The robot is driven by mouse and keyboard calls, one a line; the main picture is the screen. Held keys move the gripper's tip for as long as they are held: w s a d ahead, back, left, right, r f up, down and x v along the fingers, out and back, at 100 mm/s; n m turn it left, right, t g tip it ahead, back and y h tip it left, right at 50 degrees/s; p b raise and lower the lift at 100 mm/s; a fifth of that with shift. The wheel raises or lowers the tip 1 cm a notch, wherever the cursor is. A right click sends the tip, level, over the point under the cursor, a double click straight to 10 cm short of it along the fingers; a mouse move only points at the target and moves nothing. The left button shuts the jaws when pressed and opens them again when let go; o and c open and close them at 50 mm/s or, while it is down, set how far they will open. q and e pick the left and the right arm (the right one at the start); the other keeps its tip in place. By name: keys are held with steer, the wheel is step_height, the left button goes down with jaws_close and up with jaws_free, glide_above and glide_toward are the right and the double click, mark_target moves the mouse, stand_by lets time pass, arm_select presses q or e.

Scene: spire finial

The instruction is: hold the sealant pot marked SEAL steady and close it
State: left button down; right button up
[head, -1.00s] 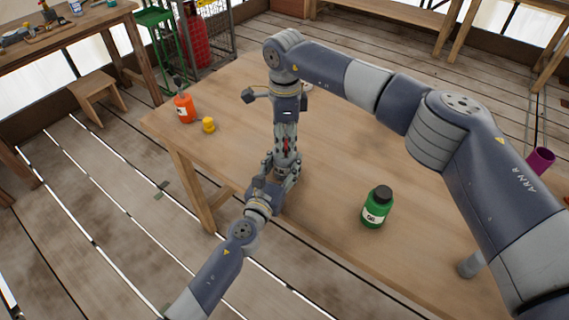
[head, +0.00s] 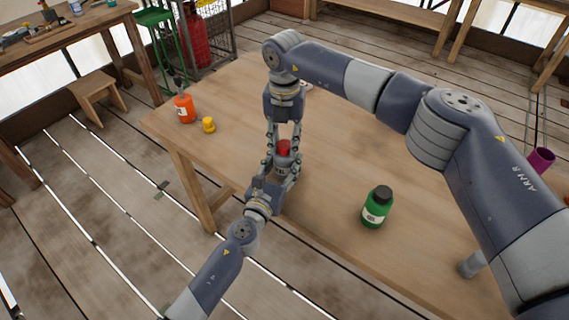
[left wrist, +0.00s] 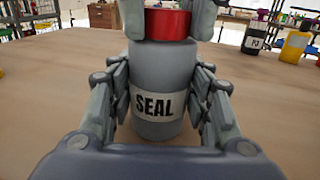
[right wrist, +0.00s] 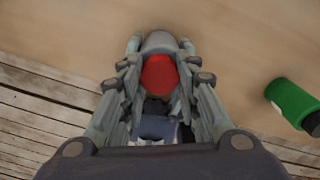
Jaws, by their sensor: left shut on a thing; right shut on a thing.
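The grey sealant pot with a white label reading SEAL (left wrist: 154,106) stands upright on the table in the left wrist view. My left gripper (left wrist: 163,90) is shut on its body, one finger on each side. A red lid (left wrist: 168,24) sits at the top of the pot; its upper part is out of that view. My right gripper (right wrist: 161,52) comes from above and is shut on the red lid, which shows round between its fingers in the right wrist view (right wrist: 159,76). In the head view the lid (head: 284,147) shows between the two grippers. Whether its thread is fully seated I cannot tell.
A green bottle with a black cap (head: 376,207) stands to the right on the wooden table (head: 335,160). An orange bottle (head: 184,109) and a small yellow item (head: 208,125) stand at the left edge. The table between pot and green bottle is clear.

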steer(key=m, duration=0.7)
steer(key=o, duration=1.3)
steer(key=shift+c, duration=0.2)
step_height(320, 180, up, 12)
arm_select(q)
steer(key=c, duration=0.7)
jaws_free()
steer(key=shift+c, duration=0.2)
steer(key=v, duration=1.2)
